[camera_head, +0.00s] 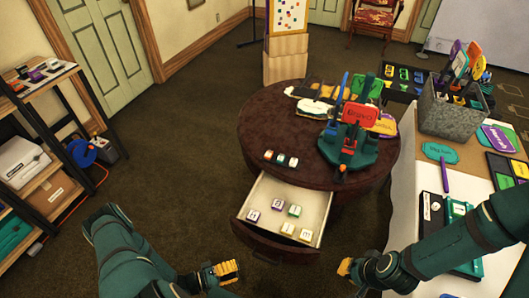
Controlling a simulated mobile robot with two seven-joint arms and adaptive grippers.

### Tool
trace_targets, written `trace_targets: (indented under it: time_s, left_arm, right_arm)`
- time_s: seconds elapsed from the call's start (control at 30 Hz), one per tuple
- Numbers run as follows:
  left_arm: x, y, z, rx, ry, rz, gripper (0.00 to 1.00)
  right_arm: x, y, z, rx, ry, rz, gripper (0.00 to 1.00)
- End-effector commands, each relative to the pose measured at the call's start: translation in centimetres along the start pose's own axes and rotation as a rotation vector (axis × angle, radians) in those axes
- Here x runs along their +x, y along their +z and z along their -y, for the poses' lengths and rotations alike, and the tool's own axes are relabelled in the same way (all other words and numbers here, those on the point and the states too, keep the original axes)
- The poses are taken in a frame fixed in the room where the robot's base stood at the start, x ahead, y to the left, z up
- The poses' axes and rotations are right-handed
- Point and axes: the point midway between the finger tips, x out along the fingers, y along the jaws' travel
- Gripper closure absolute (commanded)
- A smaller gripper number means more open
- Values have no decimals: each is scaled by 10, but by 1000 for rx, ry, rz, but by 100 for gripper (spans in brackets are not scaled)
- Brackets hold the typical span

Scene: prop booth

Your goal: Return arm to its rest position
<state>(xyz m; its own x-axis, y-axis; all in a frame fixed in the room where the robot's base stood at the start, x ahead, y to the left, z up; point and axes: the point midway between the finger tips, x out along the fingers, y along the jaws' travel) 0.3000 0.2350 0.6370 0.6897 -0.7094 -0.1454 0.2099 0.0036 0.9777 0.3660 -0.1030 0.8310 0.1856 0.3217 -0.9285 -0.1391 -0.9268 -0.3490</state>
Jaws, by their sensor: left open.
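My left arm comes in from the lower left. My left gripper (226,271), with yellow fingertips, is open and empty in front of the round table's open drawer, to its lower left. My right arm reaches in from the right. My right gripper (346,268) shows only partly, with a yellow tip beside the drawer's lower right; whether it is open or shut cannot be told. Neither gripper visibly touches anything.
A dark round table (255,130) has its drawer (318,197) pulled out, with several small blocks inside. Signs on a green stand (350,148) occupy the tabletop. A white table (405,225) stands right, beneath my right arm. A shelf (70,178) stands left. Carpet between shelf and round table is clear.

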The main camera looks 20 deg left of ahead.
Motion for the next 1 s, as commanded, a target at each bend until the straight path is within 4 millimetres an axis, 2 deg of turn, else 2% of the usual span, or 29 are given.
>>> trace_targets:
  time_s: [0.17,0.27,0.4,0.5,0.6,0.7,0.8,0.9,1.0]
  left_arm:
    - [3,2,-2,-7,-10,25,59]
    - [14,13,-10,-43,-62,138,59]
    - [32,47,-28,-110,-276,424,59]
    - [35,70,-40,-109,-510,601,59]
    - [34,80,-52,-46,-749,693,59]
    - [36,80,-68,76,-956,700,59]
    - [47,73,-90,236,-1096,634,59]
    - [65,69,-117,393,-1145,531,59]
    - [85,70,-145,511,-1122,435,59]
  right_arm:
    - [0,0,0,0,0,0,100]
    - [2,0,-1,0,0,1,100]
    - [5,2,-2,-1,0,4,100]
    - [8,3,-3,-2,0,6,100]
    - [10,4,-4,-3,-1,8,100]
    - [12,6,-5,-3,-1,11,100]
    - [15,7,-6,-4,-1,13,100]
    - [17,8,-6,-5,-1,15,100]
    - [18,9,-7,-5,-1,17,100]
